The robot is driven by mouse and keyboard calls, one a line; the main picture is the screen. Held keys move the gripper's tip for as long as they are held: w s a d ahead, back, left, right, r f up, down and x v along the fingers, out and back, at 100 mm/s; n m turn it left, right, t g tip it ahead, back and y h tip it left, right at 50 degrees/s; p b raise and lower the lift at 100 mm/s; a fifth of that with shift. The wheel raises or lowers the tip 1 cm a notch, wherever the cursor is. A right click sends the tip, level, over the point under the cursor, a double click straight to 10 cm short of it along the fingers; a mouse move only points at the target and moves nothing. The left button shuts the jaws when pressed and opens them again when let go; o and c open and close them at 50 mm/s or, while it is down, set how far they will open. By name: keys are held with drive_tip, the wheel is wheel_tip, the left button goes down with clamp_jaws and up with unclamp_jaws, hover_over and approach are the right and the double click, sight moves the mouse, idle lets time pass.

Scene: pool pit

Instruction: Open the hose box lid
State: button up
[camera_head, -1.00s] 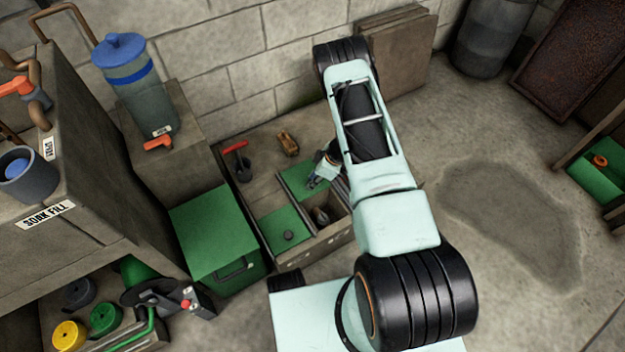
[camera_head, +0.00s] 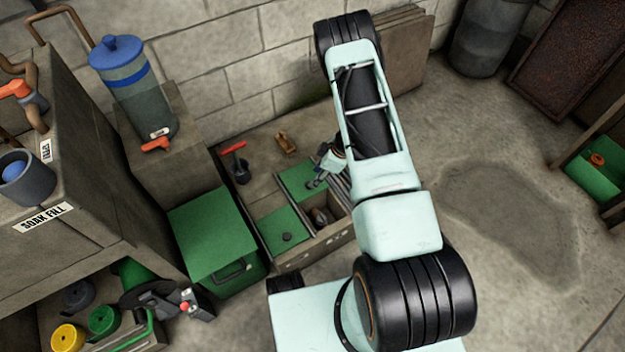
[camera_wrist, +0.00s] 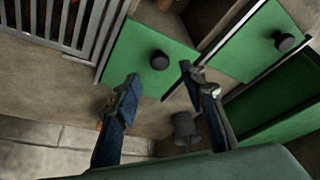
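A low compartmented box (camera_head: 309,255) has two flat green lids with dark round knobs, and an uncovered compartment (camera_head: 330,217) beside them. The near lid (camera_head: 273,234) lies flat; it also shows in the wrist view (camera_wrist: 234,53). The far lid (camera_head: 292,176) lies flat under my gripper (camera_head: 316,182) and also shows in the wrist view (camera_wrist: 131,47). There its knob (camera_wrist: 160,60) stands just beyond my open, empty fingertips (camera_wrist: 158,84), apart from them.
A green chest (camera_head: 212,232) with a front handle stands shut left of the low box. A grey cup (camera_head: 242,174) with a red-handled tool and a brown object (camera_head: 286,144) stand behind. A slatted grate (camera_wrist: 72,22) borders the far lid.

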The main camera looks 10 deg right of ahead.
drive_tip(key=v, duration=0.6)
drive_tip(key=shift+d+r, duration=0.2)
drive_tip(key=shift+r, duration=0.15)
drive_tip(key=shift+s, duration=0.1)
